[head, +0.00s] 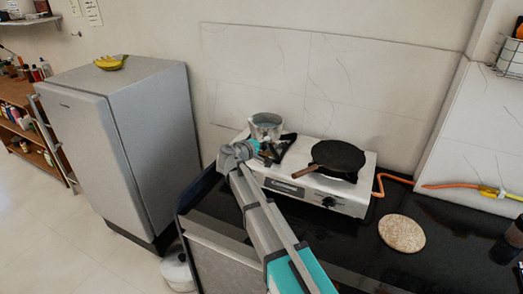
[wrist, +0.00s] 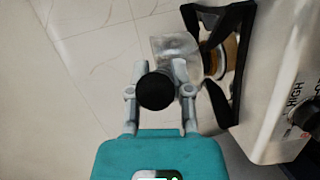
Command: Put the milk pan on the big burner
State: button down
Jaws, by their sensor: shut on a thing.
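The milk pan (head: 265,121) is a small grey metal pot. In the head view it is upright over the left side of the white two-burner stove (head: 347,205). My gripper (head: 262,150) is shut on its handle; the black handle end (wrist: 156,91) shows between the fingers in the wrist view. Below it, the wrist view shows a brass burner (wrist: 211,62) inside a black pan support (wrist: 240,20). The pan appears offset from this burner; I cannot tell its height. A dark flat pan (head: 338,155) covers the right burner, so I cannot compare burner sizes.
A round flatbread-like disc (head: 401,233) lies on the black counter (head: 355,250) to the right. An orange gas hose (head: 432,186) runs from the stove to the right wall. A grey fridge (head: 120,140) with bananas (head: 111,62) on top stands left, across a gap.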

jog(key=shift+f+b, duration=0.35)
jog(key=shift+f, duration=0.25)
jog(key=c, duration=0.5)
grip_release()
jog(key=shift+c, duration=0.2)
jog(key=shift+s+r, duration=0.1)
jog(key=p+v, duration=0.2)
jog(key=v, duration=1)
